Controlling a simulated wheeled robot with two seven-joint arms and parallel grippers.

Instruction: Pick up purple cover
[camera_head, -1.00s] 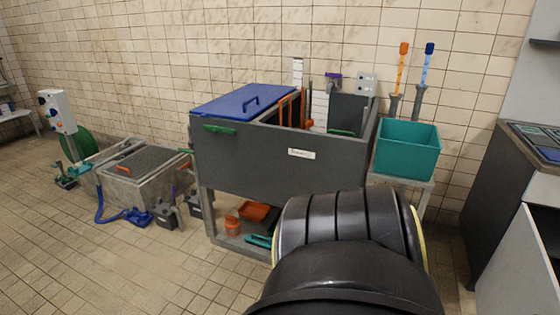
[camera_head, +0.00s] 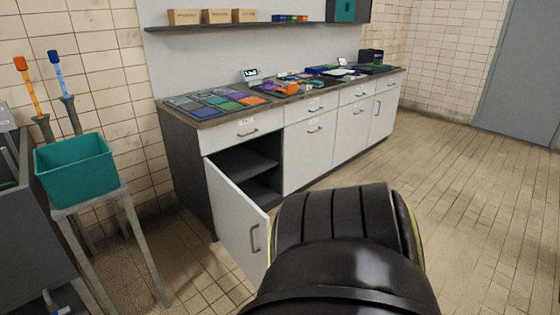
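No purple cover can be made out for certain. Several flat coloured pieces, some purplish, lie in a grid (camera_head: 215,102) on the left end of the counter (camera_head: 290,108), too small to tell apart. More small blue, green, orange and dark items (camera_head: 325,75) lie farther right on the counter. Neither of my grippers is in view. Only a large black part of my own body fills the bottom middle and hides the floor behind it.
A cabinet door (camera_head: 240,222) stands open at the counter's left end, jutting into the floor space. A teal bin (camera_head: 75,168) stands on a grey stand at left. A shelf (camera_head: 260,25) holds cardboard boxes (camera_head: 185,17). The tiled floor (camera_head: 475,200) at right is clear.

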